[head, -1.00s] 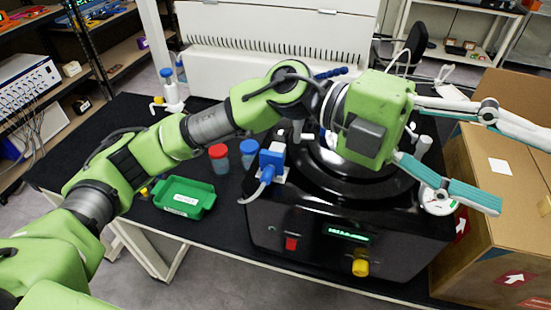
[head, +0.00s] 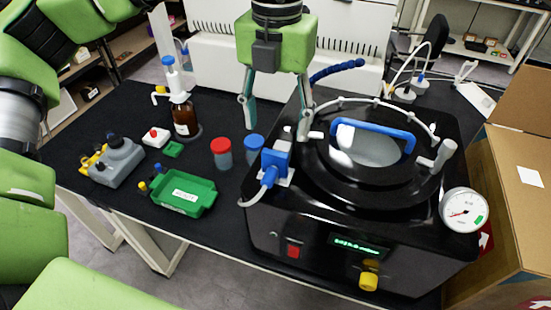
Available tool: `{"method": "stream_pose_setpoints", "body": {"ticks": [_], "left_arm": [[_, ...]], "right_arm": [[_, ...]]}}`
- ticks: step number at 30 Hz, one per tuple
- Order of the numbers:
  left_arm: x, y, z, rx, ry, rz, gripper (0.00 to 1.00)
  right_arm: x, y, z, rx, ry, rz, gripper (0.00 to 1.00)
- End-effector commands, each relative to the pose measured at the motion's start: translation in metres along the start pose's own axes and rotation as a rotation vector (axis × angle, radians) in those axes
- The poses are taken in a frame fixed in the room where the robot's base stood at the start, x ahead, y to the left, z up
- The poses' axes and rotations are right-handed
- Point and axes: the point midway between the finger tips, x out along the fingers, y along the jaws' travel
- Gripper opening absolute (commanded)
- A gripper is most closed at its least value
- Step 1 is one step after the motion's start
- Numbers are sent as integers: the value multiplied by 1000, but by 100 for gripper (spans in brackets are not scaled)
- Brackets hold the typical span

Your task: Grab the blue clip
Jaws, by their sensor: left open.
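My left gripper (head: 275,133) points down with its two fingers spread and nothing between them. It shows above and behind the blue-capped jar, by the left edge of the black freeze dryer (head: 310,215). A blue block-like fitting (head: 275,162), which may be the blue clip, sits on the dryer's left side with a pale hose bending down from it. It appears just below the fingertips in the picture; the gap in depth is unclear. A blue handle (head: 372,134) arches over the round lid. My right gripper is out of view.
Left of the dryer stand a red-capped jar (head: 222,153), a blue-capped jar (head: 253,150), a green tray (head: 184,210), and a brown pump bottle (head: 186,118). A gauge (head: 464,210) sticks out at the dryer's right, near a cardboard box (head: 515,185). A blue corrugated hose (head: 337,70) rises behind.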

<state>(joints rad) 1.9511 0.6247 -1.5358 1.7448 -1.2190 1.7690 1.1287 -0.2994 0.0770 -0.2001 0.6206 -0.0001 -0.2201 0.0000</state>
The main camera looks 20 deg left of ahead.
Motion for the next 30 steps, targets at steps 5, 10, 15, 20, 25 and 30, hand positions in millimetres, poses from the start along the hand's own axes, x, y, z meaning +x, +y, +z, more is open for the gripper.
{"method": "stream_pose_setpoints", "body": {"ticks": [5,10,15,20,25,30], "left_arm": [[28,0,-1,1,2,-2,56],[40,-1,-1,2,0,-3,56],[57,1,-8,3,4,-2,56],[81,0,-10,3,4,-2,56],[92,0,-10,3,1,-4,56],[92,0,-10,3,1,-4,56]], "right_arm": [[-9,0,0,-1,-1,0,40],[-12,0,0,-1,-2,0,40],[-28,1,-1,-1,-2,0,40],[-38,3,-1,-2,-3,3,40],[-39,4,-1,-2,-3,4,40],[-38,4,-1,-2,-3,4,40]]}}
